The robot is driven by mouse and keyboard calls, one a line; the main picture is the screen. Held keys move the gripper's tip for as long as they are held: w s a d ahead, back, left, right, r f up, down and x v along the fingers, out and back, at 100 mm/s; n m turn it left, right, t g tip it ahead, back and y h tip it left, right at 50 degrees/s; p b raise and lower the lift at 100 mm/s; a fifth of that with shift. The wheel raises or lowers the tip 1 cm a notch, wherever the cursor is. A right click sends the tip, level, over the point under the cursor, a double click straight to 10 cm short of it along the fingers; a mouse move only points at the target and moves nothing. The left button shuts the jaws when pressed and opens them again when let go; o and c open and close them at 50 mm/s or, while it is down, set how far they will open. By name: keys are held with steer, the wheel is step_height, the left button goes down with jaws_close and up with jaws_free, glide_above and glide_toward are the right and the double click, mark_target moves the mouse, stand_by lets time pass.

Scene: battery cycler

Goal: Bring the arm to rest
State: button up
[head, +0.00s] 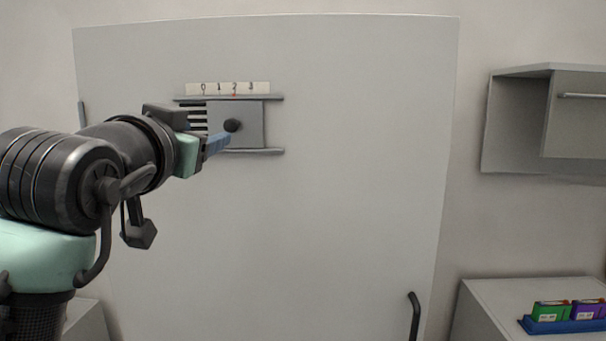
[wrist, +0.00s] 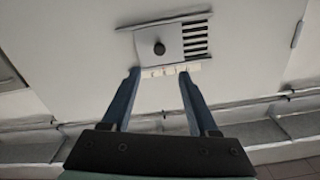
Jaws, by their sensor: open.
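My gripper (head: 217,143) reaches in from the left in the head view, with its blue fingers near the front of a sliding vent plate (head: 252,124) on a large white panel. In the wrist view my gripper (wrist: 159,73) is open, its two blue fingers spread wide with nothing between them. The dark round knob (head: 232,125) on the plate also shows in the wrist view (wrist: 159,48), beyond the fingertips. The fingers appear apart from the knob, though the exact gap is hard to tell.
Dark slots (wrist: 195,38) show beside the plate. A scale strip (head: 228,88) marked 0 to 3 is above it. The panel has a dark handle (head: 414,316) low right. A wall cabinet (head: 515,125) and a blue tray (head: 560,326) with coloured boxes are at right.

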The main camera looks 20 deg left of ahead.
steer(key=s+d+m+t+h+b, duration=0.1)
steer(key=d+t+h+b, duration=0.1)
steer(key=d, duration=0.6)
steer(key=s+d+t+h+b, duration=0.1)
steer(key=d+t+b, duration=0.15)
steer(key=d, duration=0.45)
steer(key=s+d+f+n+t+h+b, duration=0.1)
steer(key=s+d+t, duration=0.4)
steer(key=s+d, duration=0.6)
steer(key=shift+s+d+b, duration=0.3)
steer(key=shift+s+b, duration=0.5)
steer(key=shift+s, duration=0.3)
